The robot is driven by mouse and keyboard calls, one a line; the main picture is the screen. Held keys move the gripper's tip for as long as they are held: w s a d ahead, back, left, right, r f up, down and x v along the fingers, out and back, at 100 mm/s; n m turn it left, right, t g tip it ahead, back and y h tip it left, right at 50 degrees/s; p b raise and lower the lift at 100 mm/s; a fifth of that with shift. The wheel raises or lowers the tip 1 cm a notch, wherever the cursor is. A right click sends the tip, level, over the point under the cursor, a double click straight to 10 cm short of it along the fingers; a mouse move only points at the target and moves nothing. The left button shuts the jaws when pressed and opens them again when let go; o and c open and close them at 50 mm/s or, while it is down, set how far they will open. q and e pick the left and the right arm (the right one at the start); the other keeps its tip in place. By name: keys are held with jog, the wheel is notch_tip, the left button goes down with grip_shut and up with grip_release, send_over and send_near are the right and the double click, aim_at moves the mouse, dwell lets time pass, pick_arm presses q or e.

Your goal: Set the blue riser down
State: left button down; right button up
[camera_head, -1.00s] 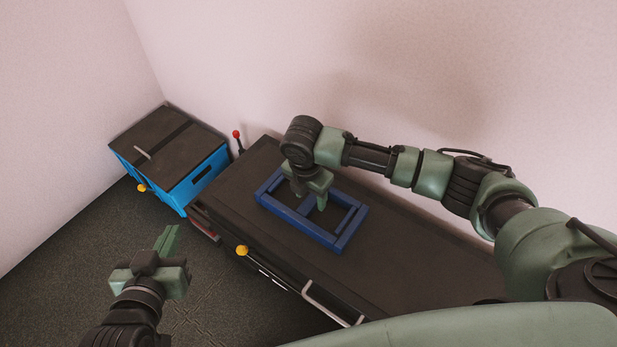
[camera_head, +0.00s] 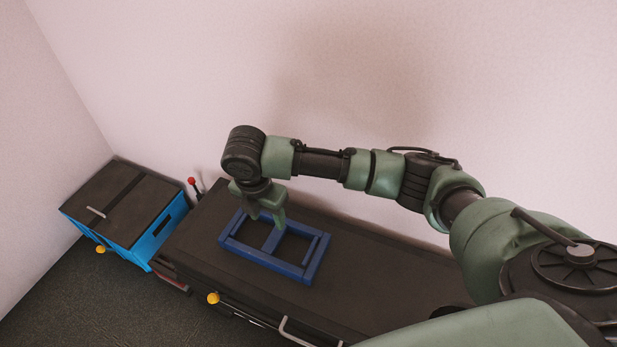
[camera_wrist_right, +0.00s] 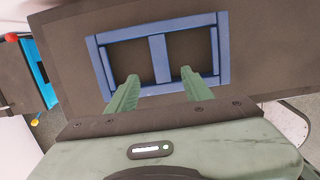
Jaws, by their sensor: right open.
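The blue riser (camera_head: 264,260), a rectangular frame with a bar across its middle, lies flat on the dark top of the long cabinet (camera_head: 370,290). My right gripper (camera_head: 267,221) is open and empty, pointing down over the far part of the riser. In the right wrist view the riser (camera_wrist_right: 158,58) shows whole beyond the fingers, and the open right gripper (camera_wrist_right: 160,76) has one fingertip to each side of the middle bar's line. The fingers appear apart from the riser and above it. My left gripper is out of view.
A bright blue box (camera_head: 172,232) with a dark lid stands left of the cabinet. A red-knobbed lever (camera_head: 192,182) rises between them at the back. A yellow knob (camera_head: 213,298) and a metal handle (camera_head: 300,333) stick out in front. The cabinet top right of the riser is clear.

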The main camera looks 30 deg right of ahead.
jog(key=s+a+f+m+t+y, duration=0.2)
jog(key=s+a+f+m+y, duration=0.2)
jog(key=s+a+m, duration=0.65)
jog(key=s+d+m+h, duration=0.1)
jog(key=s+d+m, duration=0.5)
jog(key=d, duration=0.2)
jog(key=s+d+m+t+h, duration=0.1)
jog(key=s+d+m, duration=0.5)
jog(key=d, duration=0.3)
jog(key=shift+f+m+h, duration=0.3)
jog(key=shift+m+h, duration=0.1)
jog(key=shift+m, duration=0.15)
